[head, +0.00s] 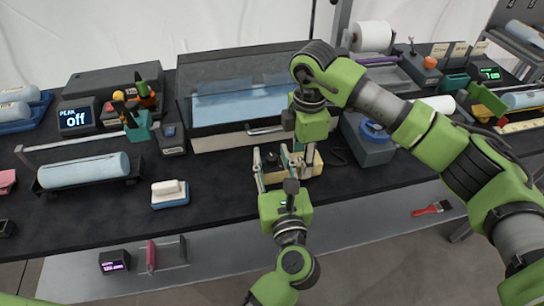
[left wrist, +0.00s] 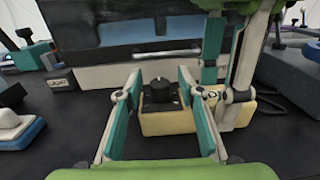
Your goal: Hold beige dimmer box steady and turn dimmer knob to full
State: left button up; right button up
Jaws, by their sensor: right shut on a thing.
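The beige dimmer box (left wrist: 168,122) sits on the black bench top in front of a large glass-fronted case, with the black dimmer knob (left wrist: 160,91) on its top. In the head view the box (head: 318,165) is partly covered by my grippers. My left gripper (head: 271,152) reaches in from the near side. Its two fingers are spread, one to each side of the knob in the left wrist view (left wrist: 153,84), with gaps between them and the knob. My right gripper (left wrist: 228,98) comes down from above and is shut on the right part of the box. Its exact contact is partly hidden.
The glass-fronted case (head: 240,105) stands close behind the box. A display (head: 75,118) at the left reads "PEAK off". A blue tape roll (head: 374,132) on a grey block is to the right. A white-and-blue block (head: 170,194) lies left; bench around it is clear.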

pick_arm(q)
grip_shut()
jog(key=shift+f+m+h, duration=0.1)
jog(key=shift+m+h, duration=0.3)
jog(key=shift+h, duration=0.2)
jog(key=m+h, duration=0.1)
jog(key=h, duration=0.1)
jog(key=m+h, duration=0.1)
jog(key=h, duration=0.1)
jog(key=shift+a+m+t, duration=0.15)
jog(key=shift+m+t, duration=0.15)
jog(key=shift+m, duration=0.1)
jog(key=m+h, duration=0.2)
jog(key=h, duration=0.1)
jog(key=m+g+h, duration=0.1)
jog(key=h, duration=0.2)
jog(key=shift+m, duration=0.4)
jog(key=m+g+h, duration=0.3)
jog(key=m+h, duration=0.1)
jog(key=h, duration=0.1)
jog(key=shift+w+h, duration=0.1)
jog(key=shift+h, duration=0.2)
jog(key=shift+m+g+h, duration=1.2)
jog(key=shift+g, duration=0.3)
